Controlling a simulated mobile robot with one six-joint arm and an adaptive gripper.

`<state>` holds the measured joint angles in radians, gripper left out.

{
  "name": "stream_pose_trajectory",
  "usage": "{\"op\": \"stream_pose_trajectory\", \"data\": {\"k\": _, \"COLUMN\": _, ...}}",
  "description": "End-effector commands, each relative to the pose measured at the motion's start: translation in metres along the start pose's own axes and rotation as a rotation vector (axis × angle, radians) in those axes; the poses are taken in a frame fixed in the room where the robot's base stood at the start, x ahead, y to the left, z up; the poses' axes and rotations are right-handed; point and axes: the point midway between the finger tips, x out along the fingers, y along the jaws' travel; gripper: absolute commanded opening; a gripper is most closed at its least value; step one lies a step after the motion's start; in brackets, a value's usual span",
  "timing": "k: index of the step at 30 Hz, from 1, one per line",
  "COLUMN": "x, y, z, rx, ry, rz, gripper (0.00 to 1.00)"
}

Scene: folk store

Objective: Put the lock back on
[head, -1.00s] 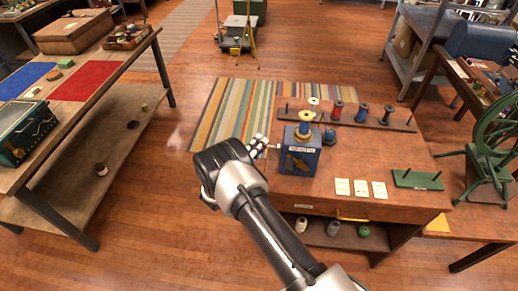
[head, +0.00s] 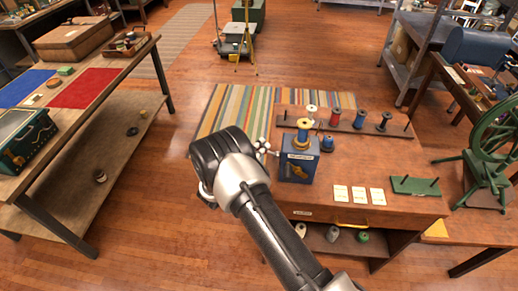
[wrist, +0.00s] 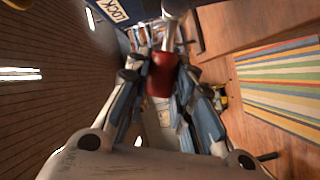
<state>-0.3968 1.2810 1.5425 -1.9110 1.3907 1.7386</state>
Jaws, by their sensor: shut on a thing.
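My gripper (head: 263,148) is at the box's left side. In the wrist view, its fingers (wrist: 160,72) are shut around a red grip (wrist: 161,76). A pale metal rod (wrist: 174,28) runs from the red grip toward the box. The edge of the box shows there with a label reading "LOCK" (wrist: 115,11). In the head view my gripper hides the red grip.
Several spools stand on a dark rack (head: 362,127) behind the box. Three pale cards (head: 358,195) and a green rack (head: 415,186) lie to its right. A green spinning wheel (head: 490,150) stands at far right. Floor is free left of the workbench.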

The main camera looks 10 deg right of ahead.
Motion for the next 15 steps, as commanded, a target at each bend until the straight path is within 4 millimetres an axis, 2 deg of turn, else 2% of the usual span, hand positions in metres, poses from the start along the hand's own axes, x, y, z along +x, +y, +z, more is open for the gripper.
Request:
{"op": "stream_pose_trajectory", "data": {"k": 3, "x": 0.0004, "y": 0.0012, "z": -0.0012, "rx": 0.005, "ry": 0.000, "rz": 0.002, "gripper": 0.00}}
{"op": "stream_pose_trajectory", "data": {"k": 4, "x": 0.0004, "y": 0.0012, "z": -0.0012, "rx": 0.005, "ry": 0.000, "rz": 0.002, "gripper": 0.23}}
{"op": "stream_pose_trajectory", "data": {"k": 12, "x": 0.0003, "y": 0.0009, "z": -0.0008, "rx": 0.003, "ry": 0.000, "rz": 0.002, "gripper": 0.41}}
{"op": "stream_pose_trajectory", "data": {"k": 15, "x": 0.0003, "y": 0.0007, "z": -0.0006, "rx": 0.002, "ry": 0.000, "rz": 0.002, "gripper": 0.43}}
